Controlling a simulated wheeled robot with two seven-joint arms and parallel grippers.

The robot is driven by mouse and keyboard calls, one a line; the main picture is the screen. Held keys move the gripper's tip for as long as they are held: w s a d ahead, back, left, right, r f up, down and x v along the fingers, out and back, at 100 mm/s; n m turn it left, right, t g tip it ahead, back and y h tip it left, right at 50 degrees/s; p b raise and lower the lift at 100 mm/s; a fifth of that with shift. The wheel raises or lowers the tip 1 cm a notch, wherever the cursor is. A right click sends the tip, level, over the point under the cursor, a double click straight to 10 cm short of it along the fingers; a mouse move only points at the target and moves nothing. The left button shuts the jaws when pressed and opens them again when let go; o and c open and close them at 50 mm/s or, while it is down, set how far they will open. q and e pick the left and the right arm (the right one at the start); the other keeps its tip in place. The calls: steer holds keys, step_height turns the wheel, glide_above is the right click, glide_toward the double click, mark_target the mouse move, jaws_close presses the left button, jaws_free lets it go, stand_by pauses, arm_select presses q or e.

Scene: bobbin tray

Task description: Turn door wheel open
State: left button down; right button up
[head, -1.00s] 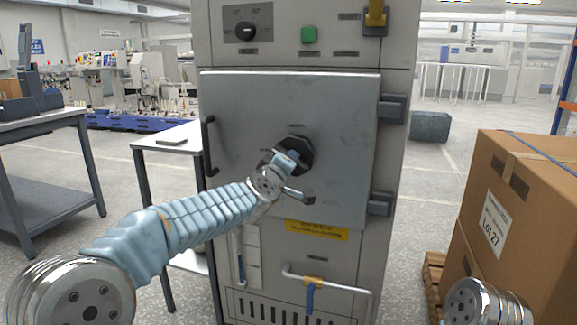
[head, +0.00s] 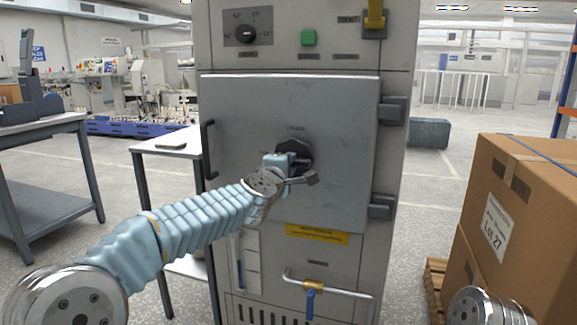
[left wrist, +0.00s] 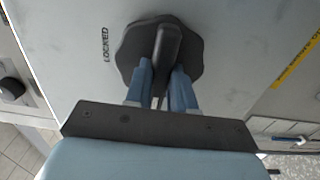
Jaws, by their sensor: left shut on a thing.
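The door wheel (head: 296,153) is a dark lobed knob on the grey cabinet door (head: 243,112). It also shows in the left wrist view (left wrist: 190,45), beside the word LOCKED. My left gripper (head: 285,163) is at the wheel. In the left wrist view its two blue fingers (left wrist: 162,85) sit on either side of the wheel's raised dark bar and are shut on it. In the head view the gripper hides part of the wheel. The door is flat against the cabinet. My right gripper is not in view.
A bent door handle (head: 209,150) is at the door's left edge, and hinges (head: 392,110) are at its right. A pipe with a blue-handled valve (head: 312,287) is below. A side table (head: 160,146) stands left, and stacked cartons (head: 525,190) stand right.

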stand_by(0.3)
arm_select(q)
steer(key=c, duration=1)
jaws_free()
steer(key=shift+o, duration=0.2)
steer(key=b+v, duration=0.2)
steer(key=v, duration=1.1)
steer(key=shift+s+b, duration=0.35)
steer(key=shift+b, duration=0.05)
steer(key=shift+a, duration=0.15)
